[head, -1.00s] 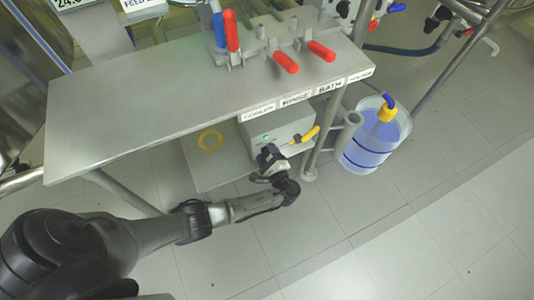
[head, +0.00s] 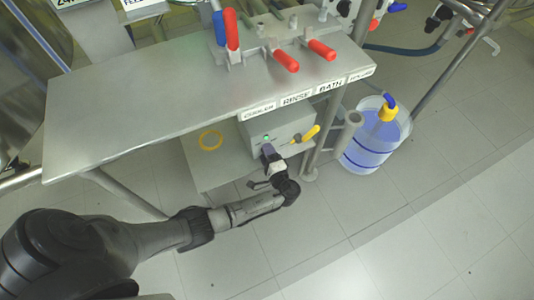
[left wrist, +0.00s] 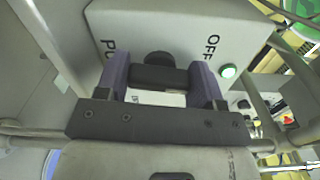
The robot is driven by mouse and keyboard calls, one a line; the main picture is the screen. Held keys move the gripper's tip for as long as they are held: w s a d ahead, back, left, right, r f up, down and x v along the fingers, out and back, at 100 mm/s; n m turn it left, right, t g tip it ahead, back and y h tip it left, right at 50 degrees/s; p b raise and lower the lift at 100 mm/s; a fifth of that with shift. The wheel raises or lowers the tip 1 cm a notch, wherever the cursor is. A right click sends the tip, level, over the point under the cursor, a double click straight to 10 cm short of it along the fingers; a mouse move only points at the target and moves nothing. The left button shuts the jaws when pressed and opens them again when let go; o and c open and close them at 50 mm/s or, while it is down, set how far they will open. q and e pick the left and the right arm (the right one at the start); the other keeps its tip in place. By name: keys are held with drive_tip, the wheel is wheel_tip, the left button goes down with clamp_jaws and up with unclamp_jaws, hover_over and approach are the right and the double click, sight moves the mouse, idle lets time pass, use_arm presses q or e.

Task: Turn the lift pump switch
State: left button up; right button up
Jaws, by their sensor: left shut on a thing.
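The grey pump box (head: 292,128) stands on a low shelf under the steel table in the head view. In the left wrist view its face (left wrist: 180,22) shows "OFF" at right and a partly hidden "PU" at left. The black switch (left wrist: 158,59) sits between these labels. My left gripper (left wrist: 162,77) has its two purple fingers on either side of the switch's dark handle, shut on it. In the head view the left gripper (head: 269,153) is at the box's front. A green lamp (left wrist: 228,71) on the box is lit. My right gripper is out of view.
A yellow-handled valve (head: 311,133) projects right of the box. A container of blue liquid (head: 368,150) stands on the floor further right. A yellow ring (head: 211,132) lies at left on the low shelf. Red-handled valves (head: 287,61) are on the table (head: 150,100) above.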

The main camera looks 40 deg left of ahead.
use_arm(q)
drive_tip(key=n, duration=0.4)
drive_tip(key=shift+n, duration=0.4)
idle(0.4)
drive_tip(key=o, duration=0.9)
drive_tip(key=shift+p+v, duration=1.9)
drive_tip(key=shift+v, duration=5.1)
